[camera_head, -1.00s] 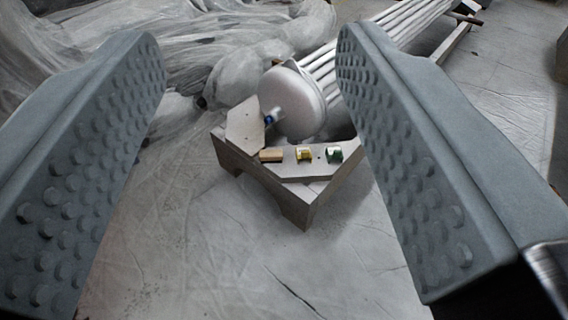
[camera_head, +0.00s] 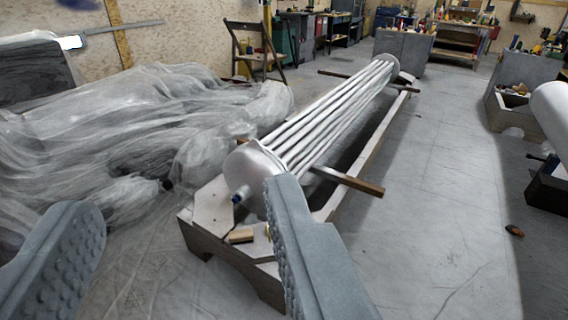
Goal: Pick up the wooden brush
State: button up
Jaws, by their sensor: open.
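My gripper (camera_head: 183,205) is open and empty, with one grey studded finger at the lower left and the other at the lower middle. A small tan, wood-coloured block (camera_head: 241,236) lies on the near end of a wooden cradle (camera_head: 208,214), between the fingers in the picture but farther away. It may be the wooden brush; I cannot make out bristles. A sliver of a yellow item (camera_head: 268,232) shows beside it, mostly hidden by the right finger. The rest of that end of the cradle is hidden behind this finger.
A bundle of metal tubes (camera_head: 330,112) with a round end plate rests along the cradle. Plastic sheeting (camera_head: 130,125) heaps at the left. A wooden bar (camera_head: 348,181) juts out right. A small dark item (camera_head: 514,230) lies on the right floor, which is mostly clear.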

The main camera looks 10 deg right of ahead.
aim_at(240, 236)
jog(key=i+l, duration=0.25)
jog(key=i+l+u, duration=0.15)
jog(key=l, duration=0.3)
jog(key=i+l, duration=0.35)
jog(key=i+l+u, duration=0.1)
jog(key=i+l, duration=0.35)
jog(key=l, duration=0.3)
jog(key=i+l+u, duration=0.15)
jog(key=l, duration=0.25)
jog(key=i+l, duration=0.3)
jog(key=l+u, duration=0.05)
jog(key=l, duration=0.05)
